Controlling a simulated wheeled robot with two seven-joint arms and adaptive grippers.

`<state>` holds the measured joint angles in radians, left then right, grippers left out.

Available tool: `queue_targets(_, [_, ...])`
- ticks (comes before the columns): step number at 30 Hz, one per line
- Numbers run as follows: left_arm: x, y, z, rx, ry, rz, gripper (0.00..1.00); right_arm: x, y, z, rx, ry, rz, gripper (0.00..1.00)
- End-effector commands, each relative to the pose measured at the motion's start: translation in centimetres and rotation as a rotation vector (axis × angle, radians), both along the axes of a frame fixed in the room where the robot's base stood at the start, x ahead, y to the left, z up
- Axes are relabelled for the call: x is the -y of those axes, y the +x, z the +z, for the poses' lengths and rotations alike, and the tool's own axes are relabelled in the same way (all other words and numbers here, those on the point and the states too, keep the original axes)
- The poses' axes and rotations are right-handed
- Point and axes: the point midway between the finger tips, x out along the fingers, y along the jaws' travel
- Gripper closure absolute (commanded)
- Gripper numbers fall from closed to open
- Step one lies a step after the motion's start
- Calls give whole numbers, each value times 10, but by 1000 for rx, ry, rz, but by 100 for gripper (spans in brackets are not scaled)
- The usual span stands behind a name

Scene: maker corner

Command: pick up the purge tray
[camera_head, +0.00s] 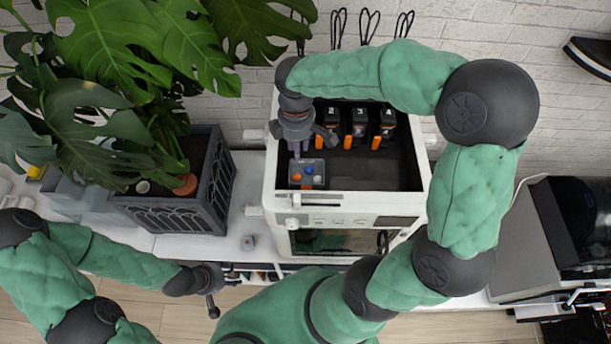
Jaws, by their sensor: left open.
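The purge tray (306,174) looks like a small grey tray holding blue and orange bits. It sits at the front left inside the open top of the white printer-like machine (345,200). My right gripper (297,148) points down into the machine from its back left edge, right at the back of the tray. The picture does not show clearly whether its fingers touch or grip the tray. My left gripper (220,293) is open and empty, low in front of the white bench, well away from the tray.
Several numbered black units (359,122) with orange tabs stand along the machine's back. Grey equipment (540,240) stands on the right. My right arm arches over the machine.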

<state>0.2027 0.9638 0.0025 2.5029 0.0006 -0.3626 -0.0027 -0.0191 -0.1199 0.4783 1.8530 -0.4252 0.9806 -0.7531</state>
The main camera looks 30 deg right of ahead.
Motion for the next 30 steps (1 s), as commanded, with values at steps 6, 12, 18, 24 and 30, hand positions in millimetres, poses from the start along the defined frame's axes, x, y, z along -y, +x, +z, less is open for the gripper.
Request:
queue_targets(6, [0,0,7,-1,0,0,41,4,-1,-26,-5,0,0,70])
queue_targets(12, [0,0,8,0,0,0,41,4,0,-48,-1,0,1,70])
queue_targets(18, [0,0,8,0,0,0,41,4,0,-51,-1,1,1,70])
queue_targets(24, [0,0,8,-1,0,0,41,4,0,-51,-1,1,1,100])
queue_targets(30, [0,0,8,0,0,0,41,4,0,-50,0,0,1,100])
